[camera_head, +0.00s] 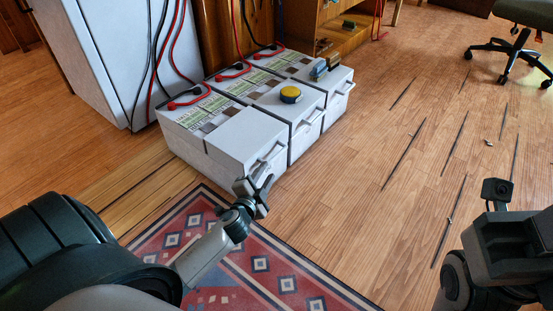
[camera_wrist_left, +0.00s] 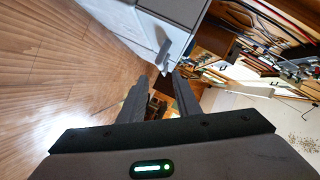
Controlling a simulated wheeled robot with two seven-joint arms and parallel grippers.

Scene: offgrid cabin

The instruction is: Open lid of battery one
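Three white battery boxes stand side by side on the floor in the head view: the nearest (camera_head: 245,138), the middle one (camera_head: 270,100) and the farthest (camera_head: 300,66). Their lids look closed; no number is readable. The nearest has a grey handle (camera_head: 268,158) on its front edge. My left gripper (camera_head: 256,184) is just in front of and below this handle. In the left wrist view its two fingers (camera_wrist_left: 159,82) are apart and empty, with a handle (camera_wrist_left: 163,52) just beyond the tips. My right arm shows at the lower right; its gripper (camera_head: 497,192) is unclear.
A yellow and black round object (camera_head: 290,94) sits on the middle box, and a small blue object (camera_head: 320,70) on the farthest. Red and black cables (camera_head: 190,98) run to the boxes' backs. A patterned rug (camera_head: 260,264) lies in front. Dark thin strips (camera_head: 405,155) lie on the right floor.

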